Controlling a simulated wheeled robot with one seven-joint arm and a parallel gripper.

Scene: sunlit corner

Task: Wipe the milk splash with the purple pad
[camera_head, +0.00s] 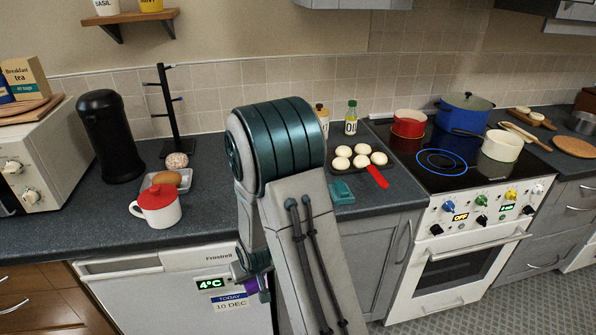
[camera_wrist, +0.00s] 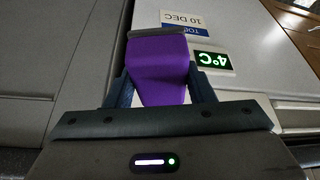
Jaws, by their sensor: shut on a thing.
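My gripper (camera_head: 252,283) is low in front of the white fridge door, below the worktop edge. In the wrist view my gripper (camera_wrist: 160,88) is shut on the purple pad (camera_wrist: 160,68), which sits between its two fingers. In the head view only a small bit of the purple pad (camera_head: 250,286) shows beside the fingers. I see no milk splash in either view; my arm hides part of the worktop and the fridge front.
The dark worktop (camera_head: 95,215) holds a red-lidded white mug (camera_head: 157,205), a tray with bread, a black canister (camera_head: 110,137) and a mug tree. Right of my arm are a baking tray with several buns, a teal item (camera_head: 342,192), and a stove (camera_head: 465,165) with pots.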

